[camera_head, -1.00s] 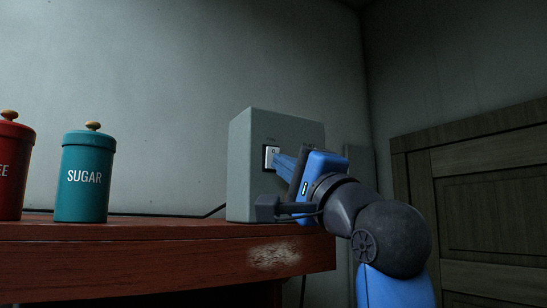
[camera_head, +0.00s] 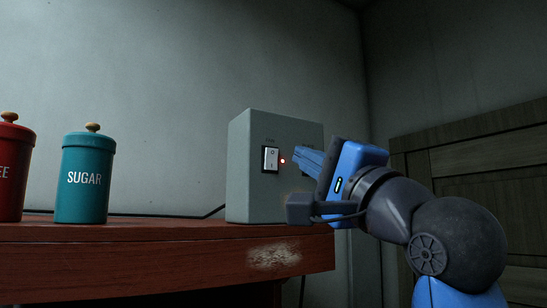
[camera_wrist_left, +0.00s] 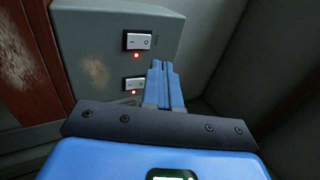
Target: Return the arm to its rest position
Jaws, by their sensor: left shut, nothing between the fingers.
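My left gripper (camera_head: 300,155) is shut and empty, just right of the grey box's front in the head view. In the left wrist view its blue fingers (camera_wrist_left: 163,68) are together and point toward the box. The grey box (camera_head: 245,195) stands on the right end of the red wooden table. A white rocker switch (camera_head: 271,159) on it has a lit red light (camera_head: 283,160) beside it. The left wrist view shows this box (camera_wrist_left: 90,50) with two switches (camera_wrist_left: 138,40) (camera_wrist_left: 135,83), each with a red light. My right gripper is not in view.
A teal sugar canister (camera_head: 84,185) and a red canister (camera_head: 12,175) stand on the left of the table (camera_head: 150,245). A dark wooden panelled door or cabinet (camera_head: 480,160) is at the right.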

